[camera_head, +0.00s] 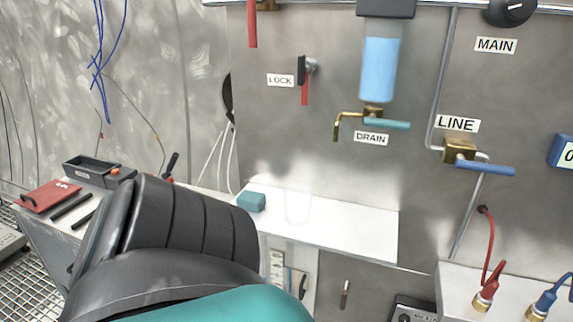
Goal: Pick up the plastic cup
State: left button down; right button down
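A clear plastic cup (298,206) stands upright on the white shelf (365,226) below the drain outlet. It is faint and see-through, so its rim and contents are hard to tell. A teal block (251,201) lies on the shelf just left of the cup. A black and teal link of my own arm fills the lower left foreground. Neither of my grippers shows in the view.
Above the shelf are a blue-filled container (379,68), the drain valve (386,124) and the red-handled lock (304,84). A line valve (484,168) and red cable (487,240) are at right. A tool tray (88,170) stands at left. The shelf right of the cup is clear.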

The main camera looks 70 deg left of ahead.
aim_at(298, 204)
jog(key=u, duration=2.1)
